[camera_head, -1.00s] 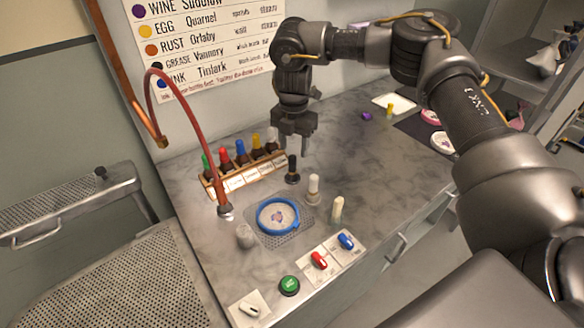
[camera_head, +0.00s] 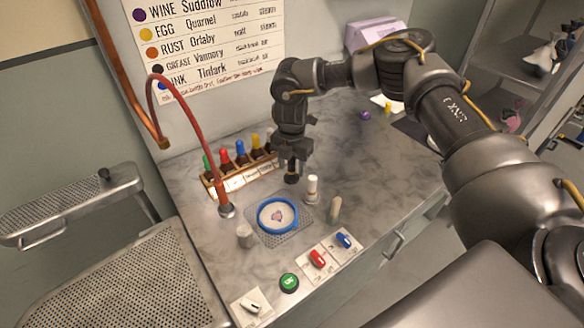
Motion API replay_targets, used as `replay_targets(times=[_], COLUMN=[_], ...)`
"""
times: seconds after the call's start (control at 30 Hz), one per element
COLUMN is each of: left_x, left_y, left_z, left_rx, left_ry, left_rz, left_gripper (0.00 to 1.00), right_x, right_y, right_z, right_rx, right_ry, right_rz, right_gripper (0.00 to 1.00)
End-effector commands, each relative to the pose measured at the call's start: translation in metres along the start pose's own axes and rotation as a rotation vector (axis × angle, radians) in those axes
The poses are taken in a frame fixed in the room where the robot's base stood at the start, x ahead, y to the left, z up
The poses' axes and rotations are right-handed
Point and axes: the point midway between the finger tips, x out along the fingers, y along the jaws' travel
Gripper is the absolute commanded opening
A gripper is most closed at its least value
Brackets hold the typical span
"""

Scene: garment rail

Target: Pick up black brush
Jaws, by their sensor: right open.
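The black brush (camera_head: 291,178) stands upright on the grey marbled counter, between the bottle rack and a white-topped brush. Only its dark base shows clearly; its upper part is hidden by my right gripper. My right gripper (camera_head: 291,168) points down over the brush, with its fingers at the brush's upper part. The fingers are open; whether they touch the brush I cannot tell. My left gripper is not in view.
A wooden rack (camera_head: 240,178) of coloured-top bottles stands behind left. A white-topped brush (camera_head: 311,190) and a cream one (camera_head: 333,209) stand close at right. A blue ring (camera_head: 260,219) lies in front, near a red hose (camera_head: 200,125) and switches (camera_head: 318,259).

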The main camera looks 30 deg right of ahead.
Motion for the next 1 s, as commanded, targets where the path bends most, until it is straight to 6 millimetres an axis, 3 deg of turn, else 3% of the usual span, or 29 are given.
replay_targets(times=[0.03, 0.4, 0.77, 1.0], left_x=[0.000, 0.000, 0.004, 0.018], left_y=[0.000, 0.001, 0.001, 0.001], left_z=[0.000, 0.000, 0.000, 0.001], left_rx=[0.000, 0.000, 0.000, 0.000], left_ry=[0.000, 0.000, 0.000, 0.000], left_rz=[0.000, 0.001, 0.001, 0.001], left_gripper=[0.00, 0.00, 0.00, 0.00], right_x=[0.000, -0.001, -0.006, -0.036], right_y=[0.000, 0.000, 0.000, -0.004], right_z=[0.000, 0.000, 0.000, -0.004], right_rx=[0.000, 0.000, 0.000, -0.003], right_ry=[0.000, 0.000, 0.000, 0.002], right_rz=[0.000, 0.000, 0.001, 0.003], right_gripper=[0.46, 0.01, 0.00, 0.00])
